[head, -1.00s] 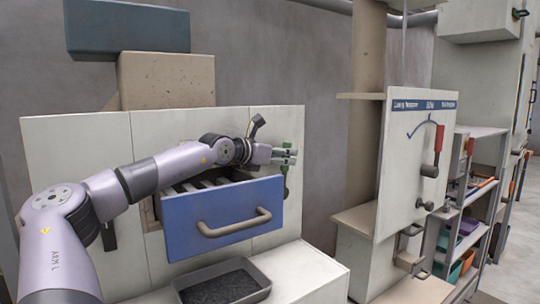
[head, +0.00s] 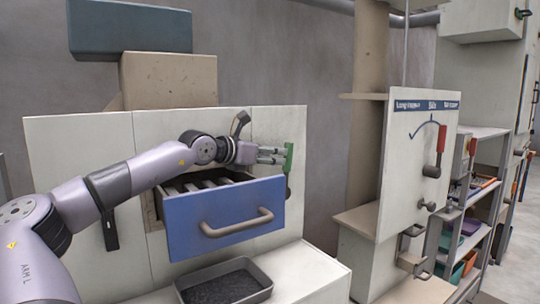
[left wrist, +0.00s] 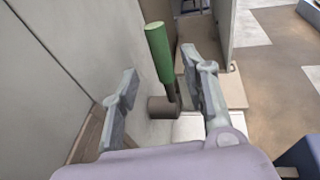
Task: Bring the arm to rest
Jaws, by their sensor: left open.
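My left gripper (head: 271,155) is in the head view above the right end of the open blue drawer (head: 226,217), in front of the pale cabinet panel. Its fingers are apart and hold nothing. A green-handled lever (head: 289,158) is just beyond the fingertips in the head view. In the left wrist view the green handle (left wrist: 158,53) stands upright ahead of the two fingers (left wrist: 163,88), on a brown round pivot. Whether a finger touches it I cannot tell. My right gripper is not in view.
A grey tray of dark pellets (head: 262,278) sits on the ledge below the drawer. A panel with a red-handled lever (head: 441,138) stands at the right, beside shelves with coloured bins (head: 470,226). A gap of bare wall lies between cabinet and panel.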

